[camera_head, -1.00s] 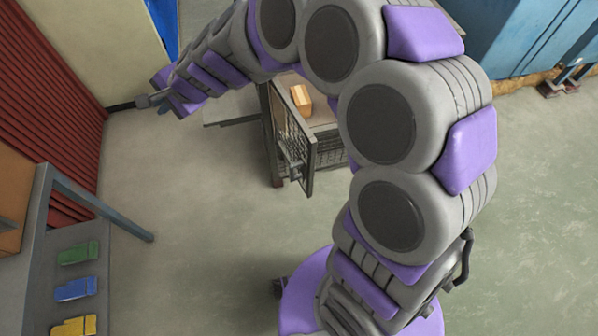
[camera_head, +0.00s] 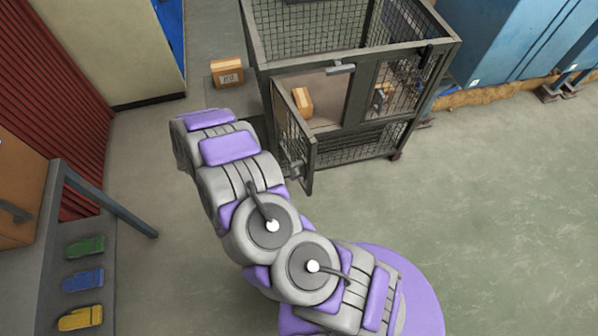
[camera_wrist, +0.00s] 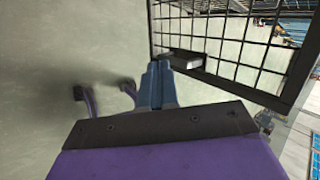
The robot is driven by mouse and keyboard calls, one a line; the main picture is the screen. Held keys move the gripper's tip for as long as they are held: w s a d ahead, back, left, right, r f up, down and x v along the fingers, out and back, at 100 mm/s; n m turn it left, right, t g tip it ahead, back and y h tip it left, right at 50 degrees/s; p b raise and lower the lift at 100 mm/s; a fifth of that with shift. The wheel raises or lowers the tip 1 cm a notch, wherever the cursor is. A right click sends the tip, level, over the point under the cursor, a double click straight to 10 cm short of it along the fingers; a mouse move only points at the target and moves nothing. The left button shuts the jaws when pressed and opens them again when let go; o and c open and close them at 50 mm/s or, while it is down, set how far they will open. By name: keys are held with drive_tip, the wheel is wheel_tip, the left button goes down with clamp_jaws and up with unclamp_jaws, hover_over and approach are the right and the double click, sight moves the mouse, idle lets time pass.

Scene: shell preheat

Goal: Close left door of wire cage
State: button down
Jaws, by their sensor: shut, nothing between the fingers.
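The wire cage (camera_head: 357,57) stands at the top centre of the head view. Its left door (camera_head: 297,128) is open and swung out toward me, with a latch block (camera_head: 296,168) near its free edge. In the wrist view the mesh door (camera_wrist: 273,66) fills the upper right, with its latch block (camera_wrist: 186,61) low on the frame. My gripper (camera_wrist: 158,66) is shut and empty, its tips just left of the latch block; I cannot tell whether they touch it. In the head view my gripper is hidden.
A cardboard box (camera_head: 302,101) sits inside the cage behind the open doorway. Blue cabinets (camera_head: 500,45) stand at right. Gloves (camera_head: 83,281) lie on a surface at left. The floor at right is clear.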

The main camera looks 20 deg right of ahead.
drive_tip(key=s+d+f+m+g+h, duration=0.2)
drive_tip(key=s+d+m+h, duration=0.1)
drive_tip(key=s+d, duration=0.2)
drive_tip(key=d+r+x, duration=0.1)
drive_tip(key=x, duration=1.1)
drive_tip(key=shift+w+d, duration=0.15)
drive_tip(key=shift+d, duration=0.4)
drive_tip(key=shift+n, duration=0.3)
